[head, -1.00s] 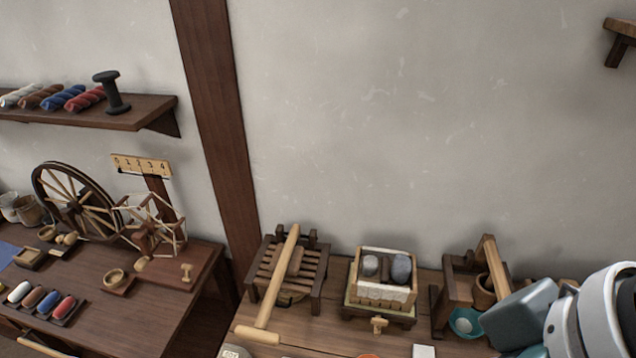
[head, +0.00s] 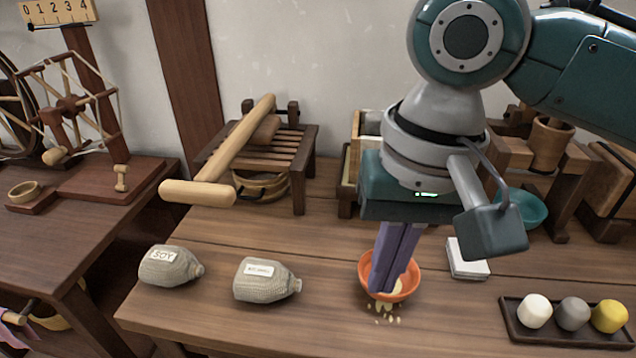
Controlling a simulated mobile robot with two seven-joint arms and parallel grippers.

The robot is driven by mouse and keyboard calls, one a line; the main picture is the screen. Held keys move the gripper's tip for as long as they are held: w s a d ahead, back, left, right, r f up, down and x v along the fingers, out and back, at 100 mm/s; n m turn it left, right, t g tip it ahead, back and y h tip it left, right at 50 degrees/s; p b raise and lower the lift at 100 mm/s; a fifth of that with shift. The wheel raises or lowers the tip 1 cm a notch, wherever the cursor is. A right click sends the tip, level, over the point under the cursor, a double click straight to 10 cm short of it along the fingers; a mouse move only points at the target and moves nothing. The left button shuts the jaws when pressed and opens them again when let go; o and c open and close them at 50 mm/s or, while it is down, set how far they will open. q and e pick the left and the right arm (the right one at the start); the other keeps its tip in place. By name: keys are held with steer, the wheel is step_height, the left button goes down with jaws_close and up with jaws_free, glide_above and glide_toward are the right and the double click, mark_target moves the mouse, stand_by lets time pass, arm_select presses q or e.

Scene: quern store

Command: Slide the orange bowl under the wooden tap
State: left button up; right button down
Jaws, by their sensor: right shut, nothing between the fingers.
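My right gripper (head: 384,288) is shut and empty. Its purple fingers point down into the bowl, and I cannot tell whether they touch its wall. The wooden tap is hidden behind my right gripper and wrist. Only the left side of the pale wooden box (head: 368,124) that carries it shows, behind the bowl. My left gripper is out of view.
A teal bowl (head: 527,208) and a slatted stand with a mallet (head: 228,160) are behind.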

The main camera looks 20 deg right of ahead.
steer(key=w+d+f+m+b, duration=0.2)
steer(key=d+f+m+b, duration=0.15)
steer(key=f+b, duration=0.4)
steer(key=b, duration=0.3)
glide_toward(382, 324)
steer(key=shift+n+g+h, duration=0.25)
steer(key=shift+g+h, duration=0.05)
steer(key=shift+h, duration=0.1)
steer(key=f, duration=0.1)
steer(key=s+a+f, duration=0.1)
steer(key=f, duration=0.1)
steer(key=s+a+f, duration=0.1)
steer(key=f, duration=0.1)
steer(key=shift+a+f, duration=0.2)
steer(key=shift+a, duration=0.05)
steer(key=w+d+b, duration=0.1)
steer(key=w, duration=0.1)
steer(key=shift+w+d+f+b, duration=0.25)
steer(key=shift+d+f+b, duration=0.1)
steer(key=shift+f, duration=0.05)
steer(key=shift+w+d+r, duration=0.15)
steer(key=shift+w+d, duration=0.2)
steer(key=shift+w, duration=0.1)
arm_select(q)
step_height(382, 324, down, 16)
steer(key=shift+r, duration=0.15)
